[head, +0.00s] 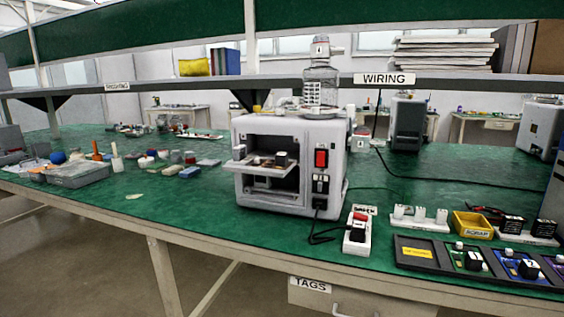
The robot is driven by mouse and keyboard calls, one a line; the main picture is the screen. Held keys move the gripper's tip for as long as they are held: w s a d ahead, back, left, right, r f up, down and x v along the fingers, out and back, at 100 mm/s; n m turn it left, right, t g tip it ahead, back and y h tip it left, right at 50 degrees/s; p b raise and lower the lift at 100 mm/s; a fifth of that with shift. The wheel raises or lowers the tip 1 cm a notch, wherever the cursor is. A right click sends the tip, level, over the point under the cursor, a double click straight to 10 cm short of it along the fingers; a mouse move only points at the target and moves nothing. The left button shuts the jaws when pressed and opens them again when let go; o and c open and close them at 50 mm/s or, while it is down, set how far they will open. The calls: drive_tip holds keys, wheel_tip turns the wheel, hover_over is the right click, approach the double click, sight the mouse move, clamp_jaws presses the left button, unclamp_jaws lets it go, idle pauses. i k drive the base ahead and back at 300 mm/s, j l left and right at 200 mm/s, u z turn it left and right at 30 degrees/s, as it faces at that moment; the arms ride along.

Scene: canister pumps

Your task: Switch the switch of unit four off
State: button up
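A white box-shaped pump unit (247,193) stands on the green bench in the middle. A clear canister (320,86) stands on its top, with a small mark on its cap too small to read surely. A red rocker switch (321,158) is on the right of its front; I cannot tell its position. The front left is an open bay with a tray (262,168) sticking out. I cannot confirm from a number that this is unit four. My gripper is not in view.
A white power strip (356,243) with a red switch lies right of the unit, cord beside it. Other units (407,122) (540,128) stand behind and right. A yellow bin (472,225) and dark tray (418,253) are at front right. A shelf (200,86) crosses above the bench.

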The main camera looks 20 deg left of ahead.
sight(320, 160)
drive_tip(key=i+j, duration=0.75)
